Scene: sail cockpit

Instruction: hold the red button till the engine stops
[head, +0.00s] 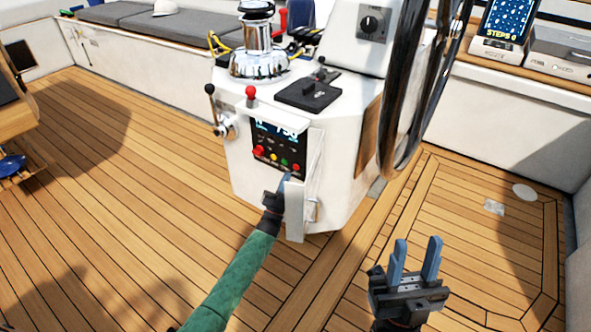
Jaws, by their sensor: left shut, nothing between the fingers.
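The engine panel (266,168) is a black plate on the front of the white pedestal, with a lit display (275,129) at its top. Its lower row has a larger red knob or button (258,150) at left, then a yellow button (274,157), a green button (285,162) and a small red button (296,168) at right. My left gripper (287,177) is shut and empty, its tips just below the green and right red buttons. I cannot tell whether it touches either. My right gripper (416,255) is open and empty above the deck, away from the panel.
An open white flap (295,212) stands right beside my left gripper. A red-knobbed lever (251,94) and a black-knobbed lever (210,92) stick out above the panel. The large steering wheel (412,100) is at right. The wooden deck (130,190) at left is clear.

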